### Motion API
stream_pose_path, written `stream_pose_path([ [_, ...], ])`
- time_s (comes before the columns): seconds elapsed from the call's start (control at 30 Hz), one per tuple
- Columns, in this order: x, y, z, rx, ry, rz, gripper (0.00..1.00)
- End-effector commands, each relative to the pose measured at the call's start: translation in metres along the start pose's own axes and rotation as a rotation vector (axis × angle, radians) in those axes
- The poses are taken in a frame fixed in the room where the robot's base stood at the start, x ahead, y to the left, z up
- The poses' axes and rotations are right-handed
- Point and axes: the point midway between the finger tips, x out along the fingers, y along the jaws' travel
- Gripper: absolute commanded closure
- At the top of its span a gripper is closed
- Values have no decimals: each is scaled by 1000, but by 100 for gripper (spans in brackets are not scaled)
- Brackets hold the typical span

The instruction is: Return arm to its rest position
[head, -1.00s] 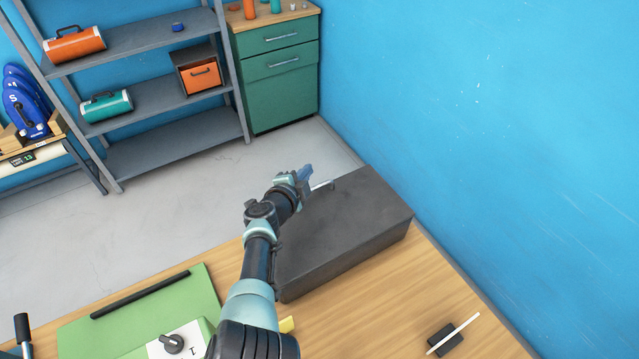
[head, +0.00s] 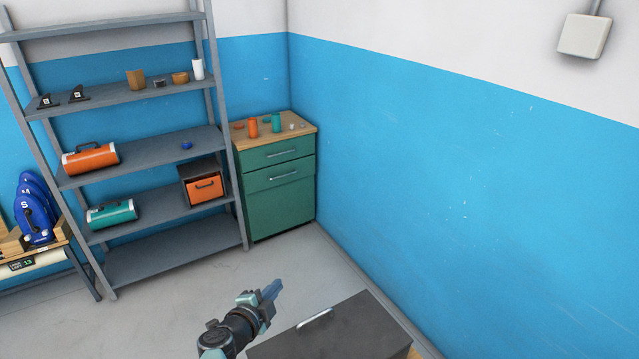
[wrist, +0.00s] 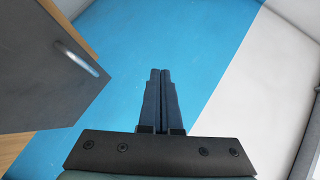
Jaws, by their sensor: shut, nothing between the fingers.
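My gripper (head: 272,290) shows at the bottom middle of the head view, at the end of my arm. Its blue-grey fingers point up and to the right, above and behind the left part of a dark grey box. In the wrist view my gripper (wrist: 159,75) has its two fingers together with nothing between them. The lower part of my arm is outside the head view.
The dark grey box (head: 345,335) with a metal handle stands close to my gripper; it also shows in the wrist view (wrist: 40,75). A green cabinet (head: 280,195) stands in the corner, beside a grey shelf (head: 150,165). Open floor (head: 190,305) lies between.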

Motion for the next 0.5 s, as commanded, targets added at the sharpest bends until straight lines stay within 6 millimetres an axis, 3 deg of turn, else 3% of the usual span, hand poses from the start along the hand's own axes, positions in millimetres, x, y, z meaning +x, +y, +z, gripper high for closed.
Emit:
stream_pose_path([
  [0.07,2,-3,-4,-1,5,-9,100],
  [0.17,13,-30,-30,-16,35,-89,100],
  [0.33,22,-116,-109,-100,121,-331,100],
  [0.5,-7,-202,-184,-245,216,-559,100],
])
